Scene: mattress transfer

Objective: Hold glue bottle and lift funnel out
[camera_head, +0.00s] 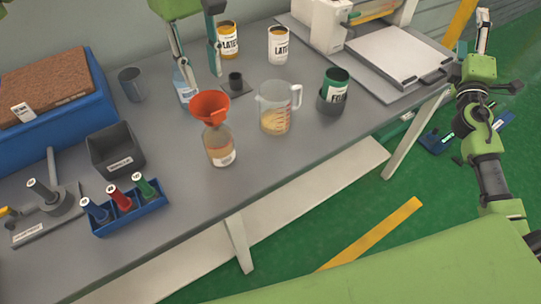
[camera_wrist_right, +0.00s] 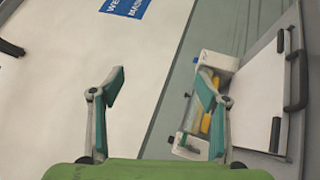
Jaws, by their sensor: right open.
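The glue bottle (camera_head: 220,146) stands upright near the front edge of the workbench, with a pale label and amber contents. The orange funnel (camera_head: 209,107) sits in its mouth. My left gripper (camera_head: 203,81) reaches in from the top, behind and above the funnel; its two fingers are spread, with nothing visible between them. Whether they touch the funnel is not clear, but they seem apart from it. My right gripper (camera_head: 483,22) is far right, away from the bottle and over the floor side. In the right wrist view (camera_wrist_right: 166,90) its fingers are wide open and empty.
A measuring jug (camera_head: 274,111) stands right of the bottle, with a green can in a dark cup (camera_head: 331,101) beyond. A clear bottle (camera_head: 183,88) is behind the funnel. A grey bin (camera_head: 115,150) and blue rack (camera_head: 128,217) stand left.

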